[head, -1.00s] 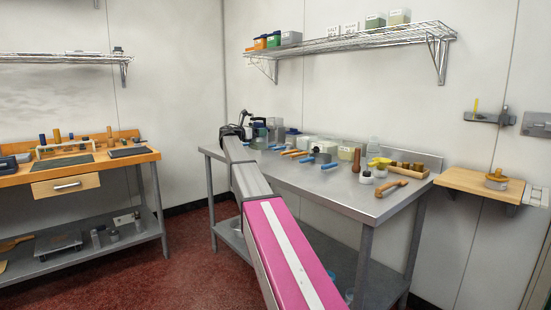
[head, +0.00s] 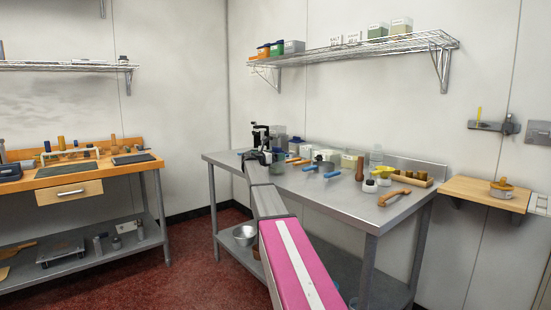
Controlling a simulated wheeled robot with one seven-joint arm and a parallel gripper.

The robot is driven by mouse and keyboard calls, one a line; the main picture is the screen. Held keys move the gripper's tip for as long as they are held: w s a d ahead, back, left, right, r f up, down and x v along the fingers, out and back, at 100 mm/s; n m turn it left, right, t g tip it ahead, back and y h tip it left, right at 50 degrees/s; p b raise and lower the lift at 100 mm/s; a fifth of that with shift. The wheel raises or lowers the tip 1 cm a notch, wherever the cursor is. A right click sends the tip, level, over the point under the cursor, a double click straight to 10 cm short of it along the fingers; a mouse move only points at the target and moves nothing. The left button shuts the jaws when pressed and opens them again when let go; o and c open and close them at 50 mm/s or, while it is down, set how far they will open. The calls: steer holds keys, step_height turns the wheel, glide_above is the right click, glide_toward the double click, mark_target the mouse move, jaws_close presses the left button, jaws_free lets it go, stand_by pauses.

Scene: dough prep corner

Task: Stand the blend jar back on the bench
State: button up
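The steel bench (head: 330,198) stands against the back wall with many small items on it. My gripper (head: 262,157) is at the far left end of the bench, small and dark. My arm hides part of what is there, and I cannot tell whether the fingers are open or hold anything. A dark upright item (head: 260,134) shows just behind it. I cannot tell for sure which item is the blend jar. Two small white-based jars, a left one (head: 370,186) and a right one (head: 384,177), stand upright near the bench's right part.
Blue-handled tools (head: 332,174), a brown cylinder (head: 348,161), a clear bottle (head: 376,156) and a wooden roller (head: 394,197) crowd the bench. A metal bowl (head: 244,235) sits on the lower shelf. The bench's front strip is clear. A wire shelf (head: 360,48) hangs above.

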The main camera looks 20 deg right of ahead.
steer(key=shift+f, duration=0.25)
steer(key=o, duration=0.9)
steer(key=shift+f, duration=0.15)
steer(key=shift+r, duration=0.2)
steer(key=v, duration=1.2)
